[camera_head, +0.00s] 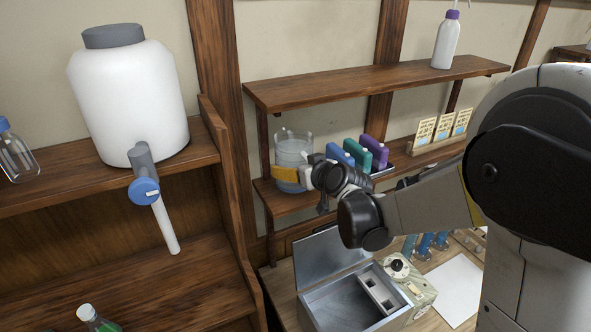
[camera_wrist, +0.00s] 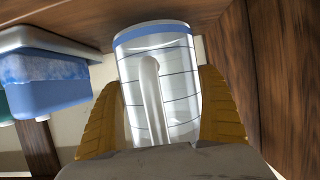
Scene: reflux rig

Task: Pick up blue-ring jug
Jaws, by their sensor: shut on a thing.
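The blue-ring jug (camera_head: 293,150) is a clear vessel at the left end of the lower wall shelf in the head view. In the wrist view the yellow ribbed fingers of my gripper (camera_wrist: 165,118) lie on both sides of the jug. Whether the jug's base touches the shelf is hidden.
Blue, green and purple bottles (camera_head: 359,152) stand right of the jug. The upper shelf (camera_head: 370,83) is above it and a wooden side post (camera_head: 265,150) is close on its left. An open metal box (camera_head: 345,290) stands below. A white tank (camera_head: 130,100) with a tap is left.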

